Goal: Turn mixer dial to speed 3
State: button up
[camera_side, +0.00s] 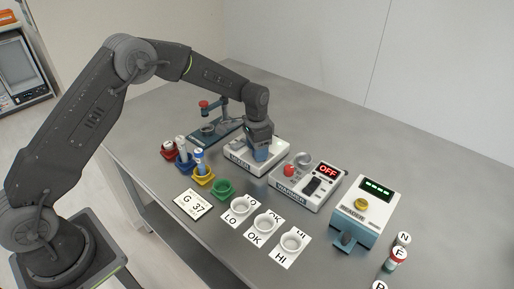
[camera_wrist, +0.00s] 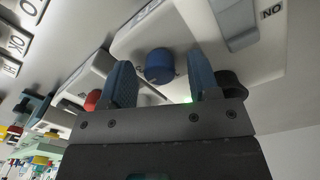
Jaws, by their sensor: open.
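The mixer (camera_side: 235,163) is a white box with a label on its front, left of the middle of the table. My gripper (camera_side: 260,156) is low over it, pointing down, and hides most of its top in the side view. In the wrist view a round blue dial (camera_wrist: 159,66) on a white housing shows between the two blue fingers of my gripper (camera_wrist: 161,80). The fingers are apart, one on each side of the dial, with gaps visible in this view. Whether they reach down to its height is unclear. The dial's setting cannot be read.
Right of the mixer stand a warmer (camera_side: 310,200) reading OFF and a reader (camera_side: 350,225) with a yellow knob. In front are labelled dishes (camera_side: 265,223), a card (camera_side: 192,205) and coloured cups (camera_side: 224,188). A stand (camera_side: 215,130) is behind left. The back right table is clear.

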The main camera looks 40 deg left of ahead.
notch_tip(320, 180, up, 14)
jog(key=shift+a, duration=0.2)
jog(key=shift+f, duration=0.1)
dwell(0.3)
jog(key=s+r+n+t, duration=0.3)
jog(key=s+r, duration=0.9)
jog(key=s, duration=0.5)
jog(key=s+f+n+t, duration=0.2)
jog(key=s, duration=1.3)
jog(key=shift+s+a+f+t, duration=0.25)
jog(key=shift+s+f+t, duration=0.1)
jog(key=shift+s+t, duration=0.05)
